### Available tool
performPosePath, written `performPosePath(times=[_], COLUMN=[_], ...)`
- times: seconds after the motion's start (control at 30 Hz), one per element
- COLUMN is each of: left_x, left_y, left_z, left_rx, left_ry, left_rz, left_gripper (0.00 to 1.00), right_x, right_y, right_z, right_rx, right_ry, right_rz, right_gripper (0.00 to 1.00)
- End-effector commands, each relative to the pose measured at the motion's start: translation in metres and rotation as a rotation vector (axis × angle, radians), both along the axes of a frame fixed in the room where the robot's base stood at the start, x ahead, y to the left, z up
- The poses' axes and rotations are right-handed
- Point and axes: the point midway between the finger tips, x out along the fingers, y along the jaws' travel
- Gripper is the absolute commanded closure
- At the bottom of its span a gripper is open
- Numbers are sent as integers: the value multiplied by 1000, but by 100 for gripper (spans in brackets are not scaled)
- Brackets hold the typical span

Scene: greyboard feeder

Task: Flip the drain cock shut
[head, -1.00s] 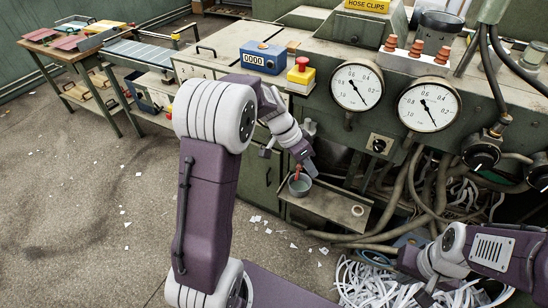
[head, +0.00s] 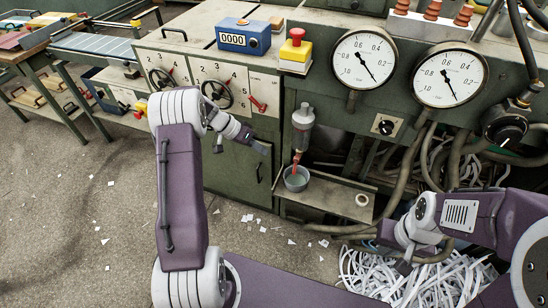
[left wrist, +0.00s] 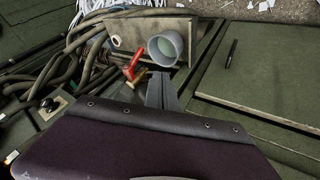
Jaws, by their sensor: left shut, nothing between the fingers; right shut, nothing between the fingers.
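The drain cock's red lever (head: 297,160) hangs below a grey filter bowl (head: 301,128) on the machine front, its lower end over a small grey cup (head: 296,180). The lever also shows in the left wrist view (left wrist: 132,70), beside the cup (left wrist: 166,48) and a brass-coloured part. My left gripper (head: 262,148) is shut and empty, to the left of the cock and apart from it in the head view. Its narrow fingers (left wrist: 162,92) show in the left wrist view. My right gripper (head: 404,266) is shut and empty, low over the paper strips.
The cup stands on a shelf (head: 335,194) with a round ring. Hoses (head: 455,165) and a heap of white paper strips (head: 385,283) lie to the right. A green cabinet door (head: 235,165) is behind my left gripper. Two gauges (head: 366,60) sit above.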

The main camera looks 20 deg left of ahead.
Motion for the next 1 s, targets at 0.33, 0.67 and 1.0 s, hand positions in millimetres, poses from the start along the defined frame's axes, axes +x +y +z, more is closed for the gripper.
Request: performPosePath(times=[0.33,0.67,1.0], left_x=[20,16,15], left_y=[-42,-83,-88], left_z=[-62,-67,-66], left_rx=[0,2,1], left_ry=[4,0,0], left_rz=[-3,-2,-1], left_gripper=[100,100,100], right_x=[0,0,0], right_y=[0,0,0], right_z=[-10,-9,-9], right_rx=[0,0,0], right_ry=[0,0,0], right_rz=[0,0,0], right_gripper=[100,100,100])
